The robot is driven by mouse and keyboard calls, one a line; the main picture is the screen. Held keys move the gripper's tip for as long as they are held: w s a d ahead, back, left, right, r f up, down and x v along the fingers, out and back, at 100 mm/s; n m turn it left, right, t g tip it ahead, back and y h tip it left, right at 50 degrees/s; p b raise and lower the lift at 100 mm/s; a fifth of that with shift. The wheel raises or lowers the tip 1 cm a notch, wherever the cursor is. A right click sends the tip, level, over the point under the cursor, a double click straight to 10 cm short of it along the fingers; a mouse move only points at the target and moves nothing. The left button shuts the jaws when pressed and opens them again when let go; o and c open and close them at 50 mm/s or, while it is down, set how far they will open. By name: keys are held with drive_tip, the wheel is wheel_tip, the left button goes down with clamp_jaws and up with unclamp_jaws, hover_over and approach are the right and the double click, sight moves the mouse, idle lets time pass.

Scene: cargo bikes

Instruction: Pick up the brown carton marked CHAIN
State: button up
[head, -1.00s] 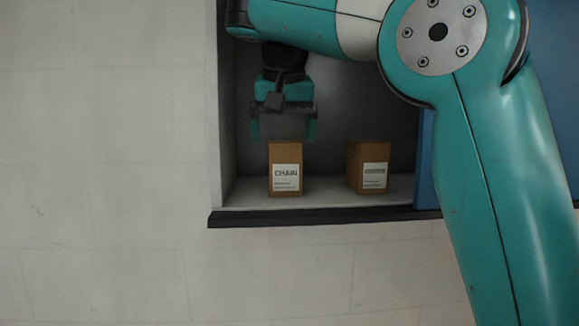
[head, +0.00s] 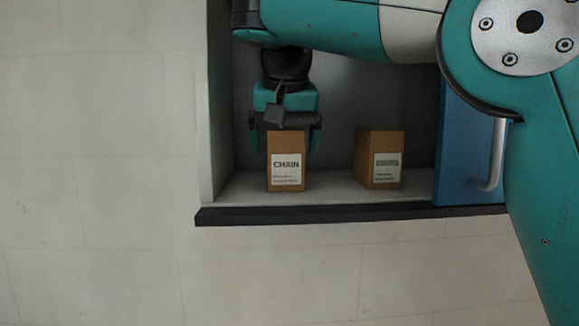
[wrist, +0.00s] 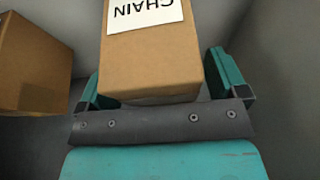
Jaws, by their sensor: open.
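The brown carton marked CHAIN (head: 286,172) stands upright on the pale floor of an open compartment in the head view. Its white label faces out. My gripper (head: 286,140) is open and comes down from above, with one finger on each side of the carton's upper part. In the wrist view, the CHAIN carton (wrist: 150,62) lies between my gripper's two teal fingers (wrist: 165,82). A gap shows beside the right finger; I cannot tell whether the left finger touches.
A second brown carton (head: 380,160) with a smaller-print label stands to the right; it also shows in the wrist view (wrist: 30,65). The compartment's grey left wall (head: 216,110) is close to my gripper. A dark front edge (head: 350,214) and a blue panel with a handle (head: 468,140) bound the compartment.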

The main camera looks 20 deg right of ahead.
drive_tip(key=shift+c, duration=0.2)
drive_tip(key=c, duration=1.1)
drive_tip(key=shift+r, duration=0.15)
drive_tip(key=shift+r+p, duration=0.75)
drive_tip(key=shift+p, duration=0.25)
drive_tip(key=shift+d+r, duration=0.15)
drive_tip(key=shift+r, duration=0.1)
